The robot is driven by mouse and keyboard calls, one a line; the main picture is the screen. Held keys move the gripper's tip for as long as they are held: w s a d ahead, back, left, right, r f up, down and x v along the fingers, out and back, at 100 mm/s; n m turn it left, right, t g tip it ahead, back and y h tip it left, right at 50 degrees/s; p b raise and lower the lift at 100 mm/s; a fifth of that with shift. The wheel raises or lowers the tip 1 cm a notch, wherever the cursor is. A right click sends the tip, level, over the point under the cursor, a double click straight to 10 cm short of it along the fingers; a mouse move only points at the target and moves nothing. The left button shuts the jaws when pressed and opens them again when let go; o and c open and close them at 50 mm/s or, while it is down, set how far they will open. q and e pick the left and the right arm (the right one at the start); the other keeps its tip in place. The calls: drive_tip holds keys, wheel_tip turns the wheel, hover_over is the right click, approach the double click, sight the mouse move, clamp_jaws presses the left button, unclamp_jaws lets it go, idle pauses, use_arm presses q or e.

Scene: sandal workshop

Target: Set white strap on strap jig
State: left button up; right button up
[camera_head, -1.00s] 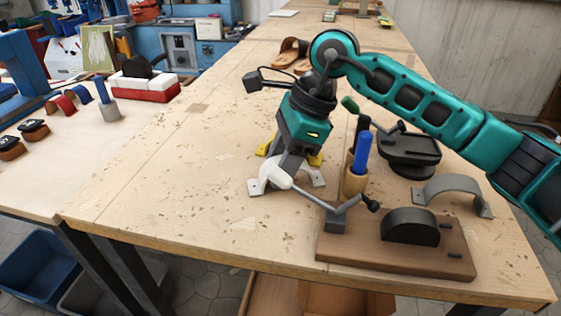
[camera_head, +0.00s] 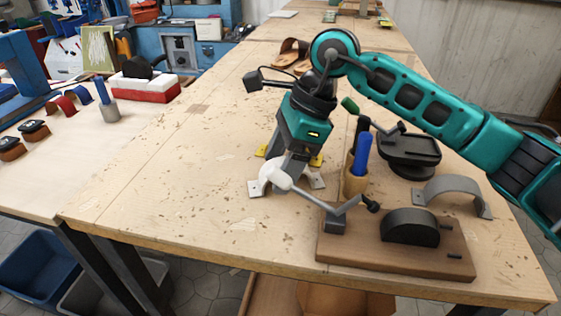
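The white strap (camera_head: 277,176), an arch with flat end tabs, stands on the workbench left of the jig. The strap jig (camera_head: 333,255) is a brown wooden board with a black rounded form (camera_head: 410,227), two dark pins and a lever clamp (camera_head: 340,217). The form is bare. My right gripper (camera_head: 287,165) points down at the white strap's crown. Its fingertips are partly hidden by the strap, so I cannot tell whether they grip it. My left gripper is out of view.
A grey strap (camera_head: 452,190) stands right of the jig. A yellow strap (camera_head: 316,160) is behind my gripper. A cup (camera_head: 355,182) with a blue-handled tool and a black stand (camera_head: 410,155) are behind the jig. The bench's left part is clear.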

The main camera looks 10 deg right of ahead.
sight(307, 167)
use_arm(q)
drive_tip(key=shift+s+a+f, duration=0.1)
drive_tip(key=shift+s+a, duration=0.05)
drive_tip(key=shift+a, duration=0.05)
use_arm(e)
drive_tip(key=v, duration=1.2)
